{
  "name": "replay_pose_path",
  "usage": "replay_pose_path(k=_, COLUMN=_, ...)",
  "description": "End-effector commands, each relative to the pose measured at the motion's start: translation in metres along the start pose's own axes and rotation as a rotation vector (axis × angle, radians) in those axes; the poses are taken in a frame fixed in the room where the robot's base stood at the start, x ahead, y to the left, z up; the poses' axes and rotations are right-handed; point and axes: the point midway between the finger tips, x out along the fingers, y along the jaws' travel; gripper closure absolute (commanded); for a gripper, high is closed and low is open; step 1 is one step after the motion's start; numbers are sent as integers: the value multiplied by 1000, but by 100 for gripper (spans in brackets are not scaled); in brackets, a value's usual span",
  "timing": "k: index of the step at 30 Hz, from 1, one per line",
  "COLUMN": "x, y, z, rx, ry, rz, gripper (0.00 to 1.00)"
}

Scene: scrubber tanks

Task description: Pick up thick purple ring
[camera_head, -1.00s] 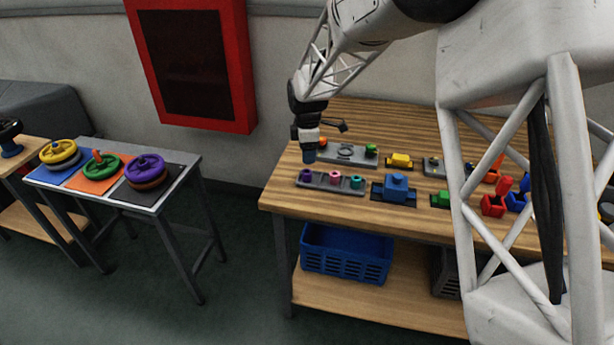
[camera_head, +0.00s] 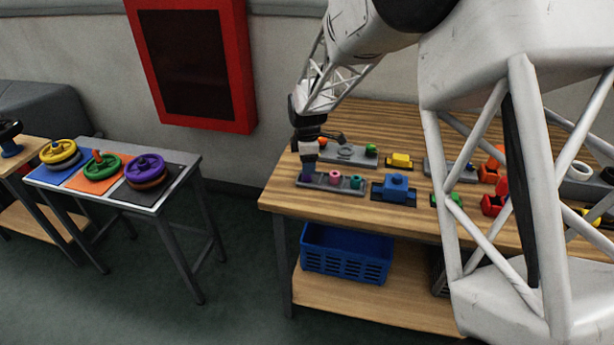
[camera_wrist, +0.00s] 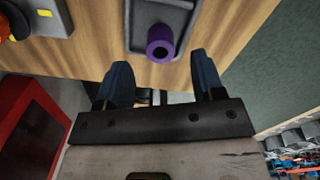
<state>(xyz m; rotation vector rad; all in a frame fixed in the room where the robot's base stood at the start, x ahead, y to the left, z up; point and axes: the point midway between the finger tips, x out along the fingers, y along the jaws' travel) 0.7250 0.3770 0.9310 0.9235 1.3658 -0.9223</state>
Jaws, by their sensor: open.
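The thick purple ring (camera_wrist: 161,43) stands at the near end of a grey tray (camera_wrist: 186,12) in the wrist view, its hole facing the camera. My gripper (camera_wrist: 161,82) is open, its two blue fingertips apart, with the ring just beyond the gap and roughly centred. No finger is seen touching it. In the head view my gripper (camera_head: 308,170) is over the left end of the grey tray (camera_head: 319,182) and largely hides the purple ring there. A pink ring (camera_head: 334,177) and a teal ring (camera_head: 356,182) are on the same tray.
A blue block (camera_head: 396,186) sits to the right on the wooden workbench (camera_head: 285,196). Another grey tray (camera_head: 352,158) with a green piece lies behind. A separate table (camera_head: 189,166) at left holds coloured wheels. A red wall cabinet (camera_head: 240,75) is behind.

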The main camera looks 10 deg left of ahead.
Motion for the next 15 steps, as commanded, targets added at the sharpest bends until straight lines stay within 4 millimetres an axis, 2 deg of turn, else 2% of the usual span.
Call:
replay_pose_path(k=7, x=28, y=0, z=-1, rx=0, ry=0, rz=-1, gripper=38)
replay_pose_path(k=15, x=36, y=0, z=-1, rx=0, ry=0, rz=-1, gripper=38)
